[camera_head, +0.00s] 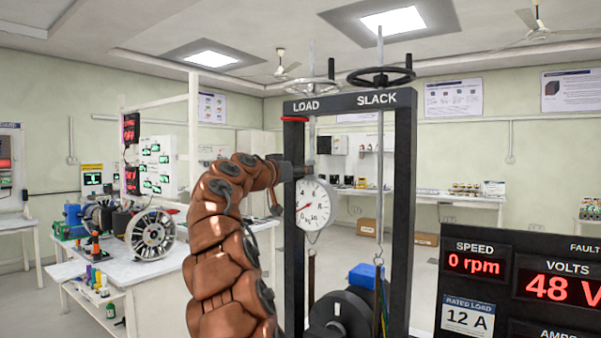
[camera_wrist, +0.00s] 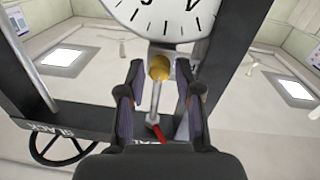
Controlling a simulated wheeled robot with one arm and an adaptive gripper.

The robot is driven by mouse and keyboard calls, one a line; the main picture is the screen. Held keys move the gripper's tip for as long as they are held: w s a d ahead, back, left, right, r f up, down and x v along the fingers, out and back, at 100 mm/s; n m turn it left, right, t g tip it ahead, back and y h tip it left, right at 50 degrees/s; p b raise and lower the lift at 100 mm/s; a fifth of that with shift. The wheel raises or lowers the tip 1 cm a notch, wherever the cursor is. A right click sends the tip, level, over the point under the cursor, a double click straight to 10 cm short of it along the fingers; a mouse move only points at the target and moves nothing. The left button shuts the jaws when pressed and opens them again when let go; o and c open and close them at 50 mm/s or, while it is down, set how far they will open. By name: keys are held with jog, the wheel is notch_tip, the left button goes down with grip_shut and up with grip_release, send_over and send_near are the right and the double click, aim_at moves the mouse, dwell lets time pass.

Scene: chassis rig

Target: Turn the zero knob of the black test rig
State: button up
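The black test rig (camera_head: 402,200) stands in the middle of the head view, with LOAD and SLACK on its top beam. A round white dial (camera_head: 315,205) hangs inside its left half; the wrist view shows the dial (camera_wrist: 165,15) upside down, cut by the top edge. A small yellow-gold knob (camera_wrist: 159,68) sits at the dial's edge beside a metal rod. My gripper (camera_wrist: 160,72) is open, one finger on each side of the knob, with a visible gap on both sides. In the head view my gripper (camera_head: 290,172) is at the left post above the dial; the knob is hidden there.
Two handwheels (camera_head: 381,76) top the rig. The posts (camera_head: 294,250) and hanging rods stand close around the dial. A dark drum with a blue block (camera_head: 366,276) is below. A display panel (camera_head: 520,290) is at lower right, a bench (camera_head: 120,275) at left.

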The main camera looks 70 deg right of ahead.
grip_shut()
jog(key=n, duration=0.5)
jog(key=shift+f, duration=0.1)
dwell(0.3)
jog(key=shift+o, duration=1.8)
grip_release()
jog(key=shift+a, duration=0.1)
